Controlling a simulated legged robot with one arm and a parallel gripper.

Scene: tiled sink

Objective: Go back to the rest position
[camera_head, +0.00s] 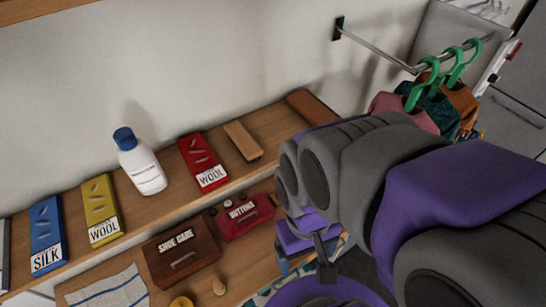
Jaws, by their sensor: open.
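My arm, grey and purple, fills the right side of the head view. My gripper (323,258) shows only in part below the arm's far joint, as a dark piece near purple parts. It is open, and I see nothing held in it. The arm hides part of the lower surface and whatever is behind it.
A wooden shelf (75,257) holds a blue SILK box (46,232), yellow and red WOOL boxes, a white bottle (142,168) and brown blocks. Below are a SHOE CARE box (181,255) and red BUTTONS box (243,217). Clothes on green hangers (416,92) hang near the arm.

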